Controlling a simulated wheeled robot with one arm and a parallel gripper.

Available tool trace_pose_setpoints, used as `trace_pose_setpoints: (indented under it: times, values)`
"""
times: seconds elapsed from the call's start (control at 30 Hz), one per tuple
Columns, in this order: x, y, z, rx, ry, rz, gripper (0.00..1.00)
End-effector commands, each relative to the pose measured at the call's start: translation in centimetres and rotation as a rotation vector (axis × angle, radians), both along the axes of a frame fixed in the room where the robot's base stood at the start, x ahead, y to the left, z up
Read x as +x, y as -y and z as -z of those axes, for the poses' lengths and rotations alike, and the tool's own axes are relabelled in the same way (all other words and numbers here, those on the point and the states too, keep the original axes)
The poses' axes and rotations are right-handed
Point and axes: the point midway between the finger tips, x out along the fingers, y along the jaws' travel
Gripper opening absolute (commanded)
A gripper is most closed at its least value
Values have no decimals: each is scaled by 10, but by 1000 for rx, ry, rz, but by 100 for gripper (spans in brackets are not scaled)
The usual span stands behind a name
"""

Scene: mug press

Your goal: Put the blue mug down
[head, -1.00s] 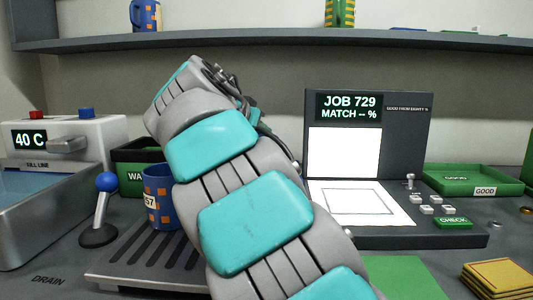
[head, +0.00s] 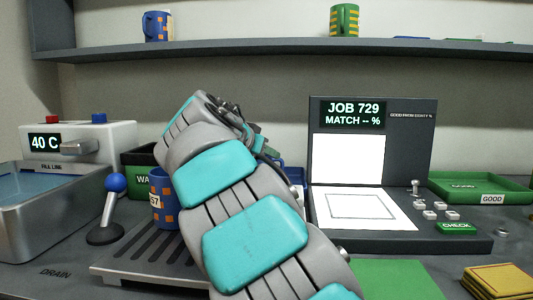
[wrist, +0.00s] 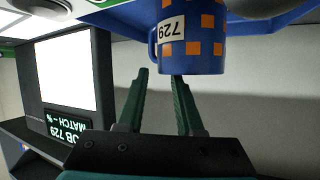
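A blue mug with orange squares and a 729 label (wrist: 192,45) shows at the top of the wrist view, which is upside down. It appears to stand upright in a blue tray (wrist: 116,18), its handle to the left in that view. My gripper (wrist: 160,75) has its two green fingers apart, with nothing between them. Their tips are near the mug's rim and handle; I cannot tell whether they touch it. In the head view my arm hides this mug and most of my gripper. Part of the blue tray (head: 294,177) shows behind the arm.
Another blue mug (head: 160,211), label partly hidden, stands on the slatted drip tray (head: 125,262). A blue mug (head: 157,26) and a green mug (head: 344,20) are on the shelf. The JOB 729 press (head: 418,150) and green GOOD tray (head: 465,184) are at right.

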Motion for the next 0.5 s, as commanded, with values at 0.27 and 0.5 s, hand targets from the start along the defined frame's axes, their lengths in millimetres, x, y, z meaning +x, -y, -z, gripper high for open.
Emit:
trace_pose_setpoints:
  times: [0.27, 0.5]
  values:
    - [0, 0, -2, 0, 0, 0, 35]
    - [-18, -8, -10, 0, 1, 0, 35]
